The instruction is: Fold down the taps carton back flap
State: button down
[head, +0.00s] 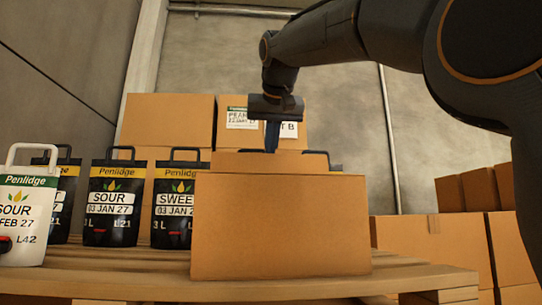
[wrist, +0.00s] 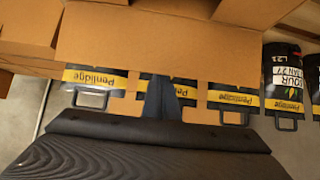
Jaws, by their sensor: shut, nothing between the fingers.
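A brown carton (head: 281,228) stands on the slatted pallet in the middle of the head view. A panel along its top (head: 255,163) leans inward; a broad panel (wrist: 150,38) also shows in the wrist view. Past that panel, black and yellow Penlidge pouches (wrist: 228,97) with upright handles show. My gripper (head: 272,149) is shut and empty, fingers pointing down over the carton's top. In the wrist view its fingertips (wrist: 165,82) lie between pouches, near brown cardboard. Whether they touch anything cannot be told. The back flap cannot be made out clearly.
Black pouches (head: 109,202) and a white pouch (head: 27,215) stand left of the carton. Stacked cartons (head: 168,119) rise behind. More cartons (head: 433,243) stand lower at the right. The pallet (head: 125,275) is bare in front of the pouches.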

jog(key=shift+s+b, duration=0.95)
jog(key=shift+s, duration=2.05)
jog(key=shift+d, duration=0.1)
jog(key=shift+s+f+b, duration=0.5)
jog(key=shift+f+b, duration=0.3)
jog(key=shift+s+f+b, duration=0.45)
jog(key=shift+f+b, duration=0.3)
jog(key=shift+b, duration=0.05)
jog(key=shift+f, duration=0.1)
